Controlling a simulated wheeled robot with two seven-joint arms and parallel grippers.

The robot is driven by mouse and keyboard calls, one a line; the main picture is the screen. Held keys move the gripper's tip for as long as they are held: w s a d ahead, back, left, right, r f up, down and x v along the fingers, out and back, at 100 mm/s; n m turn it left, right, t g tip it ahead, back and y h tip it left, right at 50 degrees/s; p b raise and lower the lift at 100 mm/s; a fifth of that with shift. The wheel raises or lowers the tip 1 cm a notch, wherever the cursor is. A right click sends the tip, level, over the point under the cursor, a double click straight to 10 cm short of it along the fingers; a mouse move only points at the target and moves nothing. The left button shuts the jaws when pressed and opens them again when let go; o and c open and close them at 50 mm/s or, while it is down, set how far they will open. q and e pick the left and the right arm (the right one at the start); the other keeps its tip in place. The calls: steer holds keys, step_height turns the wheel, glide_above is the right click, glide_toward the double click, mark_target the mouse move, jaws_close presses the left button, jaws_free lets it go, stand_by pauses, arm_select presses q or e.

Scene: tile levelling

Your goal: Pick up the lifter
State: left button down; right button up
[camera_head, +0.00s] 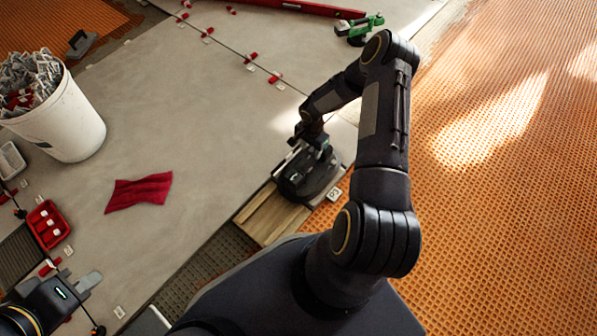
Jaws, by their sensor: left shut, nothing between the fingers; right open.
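The lifter (321,187) appears to be the dark, rounded tool on a wooden board (266,217) in the middle of the view. My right arm arches over from the bottom, and my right gripper (298,158) is down at this tool, partly in front of it. The gripper is open; the dark parts overlap, so I cannot tell whether its fingers touch the tool. My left gripper (90,281) is at the lower left, shut and empty, well apart from the tool.
A white bucket (68,130) full of grey clips stands at the left. A red cloth (139,192) lies on the grey tiles. A red tray (48,224) is at the left. A green tool (357,29) and red bar (290,5) lie at the top. Orange matting (500,210) covers the right.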

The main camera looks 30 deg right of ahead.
mark_target(312, 159)
steer(key=f+b, duration=0.1)
steer(key=f, duration=0.1)
steer(key=f+b, duration=0.1)
steer(key=f, duration=0.1)
steer(key=f+b, duration=0.1)
steer(key=f, duration=0.2)
steer(key=shift+s+d+b, duration=0.1)
steer(key=shift+s+b, duration=0.25)
steer(key=shift+f, duration=0.5)
steer(key=shift+f+b, duration=0.25)
steer(key=shift+b, duration=0.25)
steer(key=shift+c, duration=0.5)
jaws_close()
